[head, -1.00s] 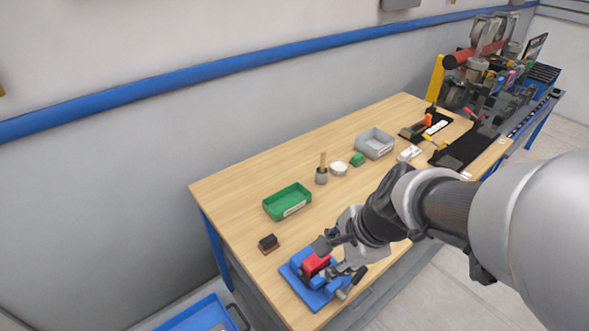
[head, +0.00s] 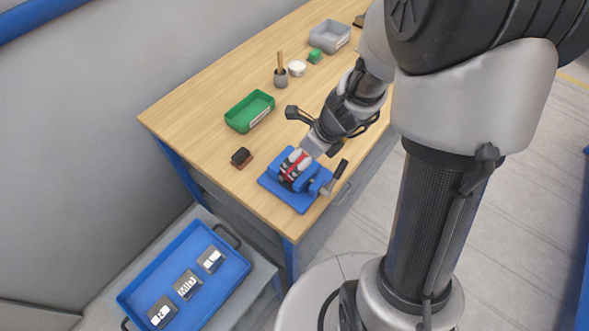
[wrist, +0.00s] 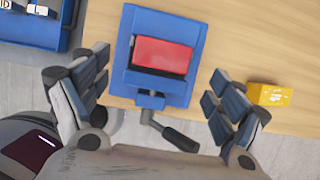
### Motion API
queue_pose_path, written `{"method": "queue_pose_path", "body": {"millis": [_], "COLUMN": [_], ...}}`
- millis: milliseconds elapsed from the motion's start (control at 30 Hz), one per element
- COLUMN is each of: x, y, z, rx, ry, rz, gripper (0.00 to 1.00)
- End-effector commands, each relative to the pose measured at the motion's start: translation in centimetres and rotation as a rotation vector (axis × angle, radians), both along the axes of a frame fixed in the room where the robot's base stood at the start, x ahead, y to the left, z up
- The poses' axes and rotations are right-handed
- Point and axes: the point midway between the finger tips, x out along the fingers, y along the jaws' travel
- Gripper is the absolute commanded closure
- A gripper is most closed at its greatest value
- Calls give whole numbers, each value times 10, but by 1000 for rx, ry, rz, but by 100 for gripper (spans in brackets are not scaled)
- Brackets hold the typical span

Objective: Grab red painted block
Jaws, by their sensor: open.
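The red painted block (wrist: 163,55) sits between the jaws of a blue vise (wrist: 125,45), its flat red top facing up. In the head view the block (head: 291,173) is partly covered by my gripper (head: 296,163), and the blue vise (head: 287,198) stands near the table's front corner. My gripper also shows in the wrist view (wrist: 153,92), with its fingers spread wide to the left and right of the vise. The fingers are open and empty. The vise's black handle (wrist: 172,136) points toward my gripper between the fingers.
A small dark block on a brown base (head: 241,157), a green tray (head: 236,123) and a brush holder (head: 281,78) stand on the table (head: 190,110). A yellow box (wrist: 270,94) is close to the right finger. A blue tray (head: 232,277) with labelled blocks sits lower left.

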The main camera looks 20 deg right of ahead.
Motion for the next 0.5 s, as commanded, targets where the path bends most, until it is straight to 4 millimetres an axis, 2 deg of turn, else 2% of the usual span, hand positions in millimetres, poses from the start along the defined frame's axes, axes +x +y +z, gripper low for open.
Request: {"method": "queue_pose_path", "body": {"millis": [33, 267, 500], "x": [2, 6, 17], "y": [1, 3, 9], "z": [-7, -16, -50], "rx": [0, -1, 0], "ry": [0, -1, 0], "rz": [0, 1, 3], "gripper": [12, 12, 12]}}
